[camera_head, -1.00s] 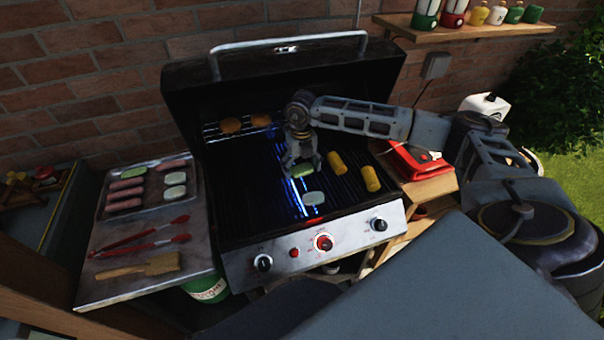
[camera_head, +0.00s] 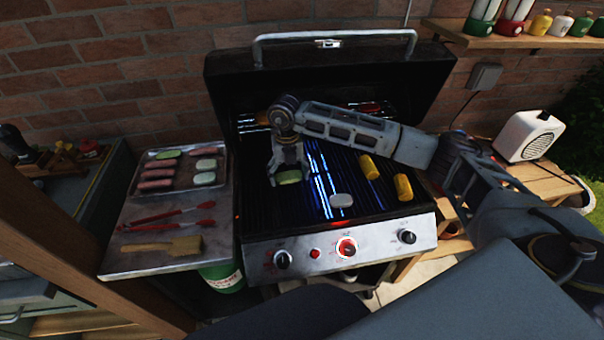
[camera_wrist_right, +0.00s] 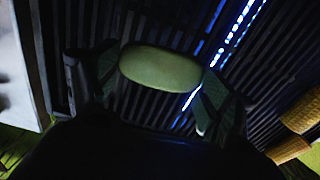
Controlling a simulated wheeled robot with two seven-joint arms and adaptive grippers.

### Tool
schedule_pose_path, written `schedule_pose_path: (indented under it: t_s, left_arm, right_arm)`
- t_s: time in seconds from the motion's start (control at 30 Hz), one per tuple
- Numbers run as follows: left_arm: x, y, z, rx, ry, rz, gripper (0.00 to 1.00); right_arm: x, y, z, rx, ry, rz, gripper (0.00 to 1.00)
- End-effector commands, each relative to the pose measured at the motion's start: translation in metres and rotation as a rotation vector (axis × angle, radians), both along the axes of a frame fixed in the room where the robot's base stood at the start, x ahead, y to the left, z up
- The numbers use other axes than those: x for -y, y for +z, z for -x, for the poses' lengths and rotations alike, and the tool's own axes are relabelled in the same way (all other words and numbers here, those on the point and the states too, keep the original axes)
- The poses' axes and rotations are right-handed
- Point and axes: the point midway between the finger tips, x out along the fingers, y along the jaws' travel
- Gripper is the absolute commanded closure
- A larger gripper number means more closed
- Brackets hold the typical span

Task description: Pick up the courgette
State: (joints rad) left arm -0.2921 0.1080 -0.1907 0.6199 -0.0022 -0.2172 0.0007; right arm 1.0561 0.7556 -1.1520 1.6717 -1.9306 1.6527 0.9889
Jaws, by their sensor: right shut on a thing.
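The courgette is a green oval slice (camera_head: 289,177), held over the left part of the grill grate. My right gripper (camera_head: 288,171) is above it with its fingers pointing down, shut on the slice. In the right wrist view the courgette slice (camera_wrist_right: 160,68) sits between the two fingers of my right gripper (camera_wrist_right: 158,82), with grate bars behind it. I cannot tell the exact gap between slice and grate. My left gripper is not in view.
The open grill (camera_head: 262,222) also bears a pale slice (camera_head: 341,200) and two yellow corn pieces (camera_head: 369,167) to the right. A metal tray (camera_head: 142,188) with several sausages and slices lies left. Red tongs (camera_head: 168,218) and a brush (camera_head: 165,246) lie before it.

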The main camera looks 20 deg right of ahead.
Motion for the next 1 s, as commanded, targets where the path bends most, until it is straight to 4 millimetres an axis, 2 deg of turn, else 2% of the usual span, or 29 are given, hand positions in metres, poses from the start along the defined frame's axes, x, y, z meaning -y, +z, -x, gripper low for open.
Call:
schedule_pose_path:
  t_s: [0.2,0.4,1.0]
  left_arm:
    - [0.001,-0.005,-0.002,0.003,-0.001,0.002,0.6]
    - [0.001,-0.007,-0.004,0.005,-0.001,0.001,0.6]
    - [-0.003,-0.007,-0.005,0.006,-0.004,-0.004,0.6]
  right_arm:
    - [-0.024,0.0,-0.006,0.002,0.001,-0.001,0.39]
    - [-0.036,0.0,-0.009,0.001,0.001,0.0,0.39]
    - [-0.039,0.001,-0.01,0.001,0.0,0.0,0.39]
